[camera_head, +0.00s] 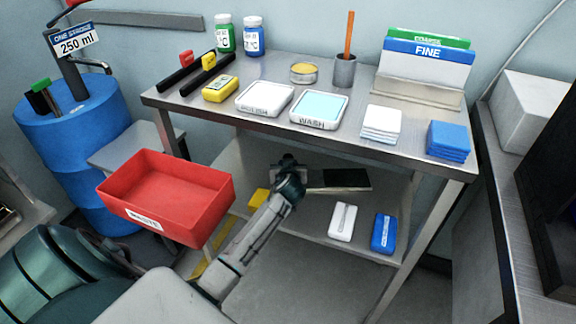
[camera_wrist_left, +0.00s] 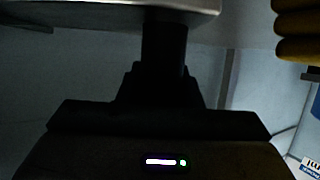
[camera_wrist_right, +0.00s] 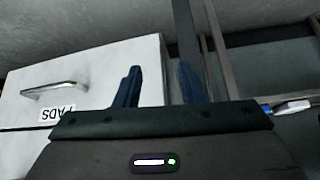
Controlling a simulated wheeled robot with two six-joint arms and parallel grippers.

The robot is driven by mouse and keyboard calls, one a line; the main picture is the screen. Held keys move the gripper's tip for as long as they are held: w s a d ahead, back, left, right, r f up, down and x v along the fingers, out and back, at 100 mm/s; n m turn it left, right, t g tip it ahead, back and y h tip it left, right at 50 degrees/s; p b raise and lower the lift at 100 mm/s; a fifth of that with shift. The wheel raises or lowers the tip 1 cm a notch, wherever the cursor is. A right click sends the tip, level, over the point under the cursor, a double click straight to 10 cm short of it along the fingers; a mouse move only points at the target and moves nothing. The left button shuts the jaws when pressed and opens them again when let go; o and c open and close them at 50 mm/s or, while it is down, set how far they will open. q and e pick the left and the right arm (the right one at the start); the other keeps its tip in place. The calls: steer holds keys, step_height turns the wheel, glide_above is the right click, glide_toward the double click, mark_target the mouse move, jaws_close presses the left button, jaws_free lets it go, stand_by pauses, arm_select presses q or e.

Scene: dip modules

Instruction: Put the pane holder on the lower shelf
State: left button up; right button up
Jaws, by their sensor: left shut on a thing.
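My left gripper (camera_head: 291,166) reaches in under the bench top, over the lower shelf (camera_head: 300,222). It is shut on a flat piece, apparently the pane holder (camera_head: 346,180), grey near the jaws and black at its right end. I cannot tell whether it touches the shelf. In the left wrist view the dark jaws (camera_wrist_left: 164,45) meet a pale flat edge (camera_wrist_left: 110,8); the view is very dark. My right gripper (camera_wrist_right: 158,88) is open and empty, in front of a white drawer (camera_wrist_right: 90,85) marked PADS. It is out of the head view.
A white block (camera_head: 342,221) and a blue block (camera_head: 383,233) lie at the shelf's front right. A red WASTE tray (camera_head: 165,195) stands left of my arm. The bench top above (camera_head: 225,115) carries trays, bottles, pads and a FINE/COARSE rack (camera_head: 420,85).

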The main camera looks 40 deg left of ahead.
arm_select(q)
steer(key=o, duration=1.1)
arm_select(e)
steer(key=shift+s+a+f, duration=0.1)
arm_select(q)
steer(key=shift+r, duration=0.1)
steer(key=p+v, duration=0.1)
steer(key=v, duration=1)
steer(key=s+d+f+m+g+h, duration=0.1)
steer(key=s+d, duration=0.3)
steer(key=s, duration=0.6)
steer(key=s+d+f+m+g+h, duration=0.2)
steer(key=s+d+f+m+h, duration=0.1)
steer(key=s, duration=0.7)
steer(key=s+d+f+m+g+h, duration=0.2)
steer(key=s+d+m+h, duration=0.2)
steer(key=s, duration=0.6)
steer(key=shift+s+d+f, duration=0.1)
steer(key=shift+d, duration=0.35)
steer(key=shift+s+d+f, duration=0.1)
steer(key=shift+s+d, duration=0.05)
steer(key=shift+d, duration=0.25)
arm_select(e)
steer(key=shift+s+d+r+g+h, duration=0.3)
steer(key=shift+s+d+r+g, duration=0.2)
steer(key=shift+g, duration=0.1)
steer(key=shift+w+r, duration=0.1)
steer(key=shift+w, duration=0.2)
